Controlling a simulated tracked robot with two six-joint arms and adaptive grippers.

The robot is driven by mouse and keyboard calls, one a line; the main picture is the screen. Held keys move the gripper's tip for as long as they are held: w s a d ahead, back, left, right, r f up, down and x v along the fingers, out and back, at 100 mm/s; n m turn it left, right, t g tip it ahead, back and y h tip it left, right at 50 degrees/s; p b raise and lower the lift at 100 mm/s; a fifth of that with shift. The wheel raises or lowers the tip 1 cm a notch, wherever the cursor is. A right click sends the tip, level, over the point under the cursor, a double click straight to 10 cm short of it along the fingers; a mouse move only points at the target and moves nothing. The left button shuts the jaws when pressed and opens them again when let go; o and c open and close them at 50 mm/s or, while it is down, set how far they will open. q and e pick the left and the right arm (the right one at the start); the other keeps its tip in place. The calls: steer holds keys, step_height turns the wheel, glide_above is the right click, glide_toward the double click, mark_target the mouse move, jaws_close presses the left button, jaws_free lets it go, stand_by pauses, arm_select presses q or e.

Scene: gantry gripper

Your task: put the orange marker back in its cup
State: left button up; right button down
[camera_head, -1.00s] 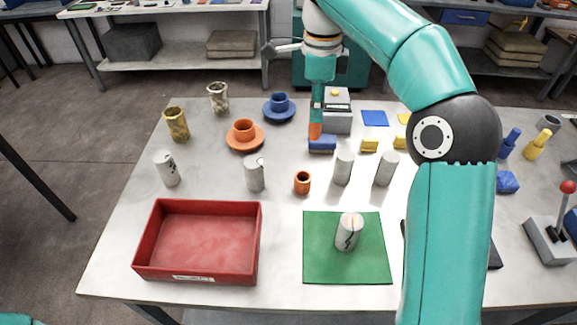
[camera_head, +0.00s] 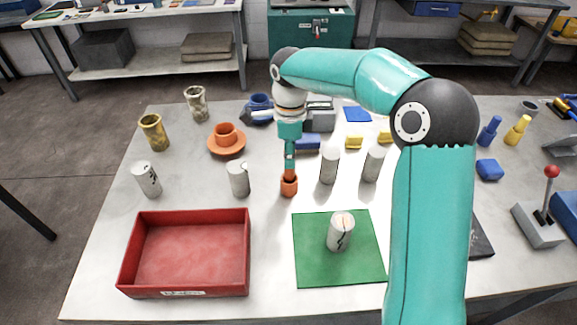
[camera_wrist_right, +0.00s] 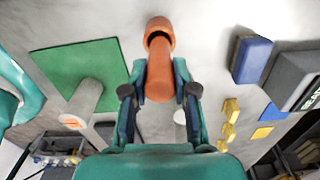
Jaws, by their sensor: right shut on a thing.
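My right gripper (camera_head: 290,160) points down over the small orange cup (camera_head: 289,189), which stands upright on the white table. It is shut on the orange marker (camera_head: 290,174), held upright. In the right wrist view the marker (camera_wrist_right: 159,80) sits between the two fingers (camera_wrist_right: 158,92), and its far end is at the dark mouth of the cup (camera_wrist_right: 158,28). The marker's lower end is partly hidden, so I cannot tell how deep it reaches. My left gripper is out of view.
An orange cup on a saucer (camera_head: 226,146) stands behind left. Grey-white cylinders stand close by, left (camera_head: 238,179) and right (camera_head: 329,166). A green mat (camera_head: 310,270) bears another cylinder (camera_head: 340,231). A red tray (camera_head: 190,255) lies front left. A blue block (camera_head: 308,143) is just behind.

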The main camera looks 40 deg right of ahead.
steer(key=shift+f, duration=2.25)
steer(key=shift+f, duration=0.15)
steer(key=c, duration=0.9)
jaws_free()
steer(key=shift+r, duration=0.2)
step_height(320, 180, up, 12)
